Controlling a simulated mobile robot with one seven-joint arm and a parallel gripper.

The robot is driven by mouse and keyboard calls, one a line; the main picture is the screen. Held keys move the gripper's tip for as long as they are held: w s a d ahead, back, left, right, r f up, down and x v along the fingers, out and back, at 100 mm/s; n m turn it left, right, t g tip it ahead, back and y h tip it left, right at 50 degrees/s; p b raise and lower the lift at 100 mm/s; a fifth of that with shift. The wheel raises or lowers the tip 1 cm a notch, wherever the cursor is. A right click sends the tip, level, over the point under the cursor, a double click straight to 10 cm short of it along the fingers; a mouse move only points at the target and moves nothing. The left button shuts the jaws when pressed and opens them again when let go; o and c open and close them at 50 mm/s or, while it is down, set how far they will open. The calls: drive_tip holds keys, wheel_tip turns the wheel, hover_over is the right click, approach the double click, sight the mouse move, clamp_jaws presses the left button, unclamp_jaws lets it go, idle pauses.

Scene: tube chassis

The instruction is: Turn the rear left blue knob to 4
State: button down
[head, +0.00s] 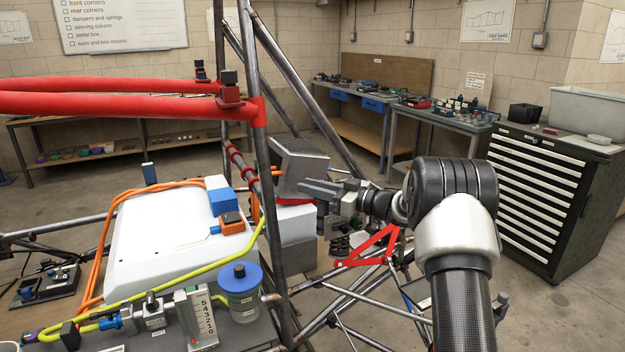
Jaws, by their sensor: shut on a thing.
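My gripper (318,189) reaches in from the right, level, with its grey fingers pointing left beside the tilted dark grey box. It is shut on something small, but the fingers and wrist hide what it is. A dark coil spring (340,246) shows below the gripper, left of a red bracket (368,248). I cannot make out a blue knob at the fingers, nor any dial number there. A round blue cap (240,278) with a dark centre sits on a clear pot at the front, apart from my gripper.
Steel chassis tubes (262,150) rise just left of my gripper. A dark grey ribbed box (300,160) is close to the fingers. A white case (165,245) with orange cables lies left. A number scale (205,318) stands at the front. A drawer cabinet (540,190) stands right.

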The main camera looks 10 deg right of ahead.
idle(0.4)
drive_tip(key=c, duration=1.6)
unclamp_jaws()
drive_tip(key=shift+o, duration=0.2)
drive_tip(key=v, duration=1.7)
drive_tip(key=shift+d+p, duration=0.35)
drive_tip(key=shift+w, duration=0.15)
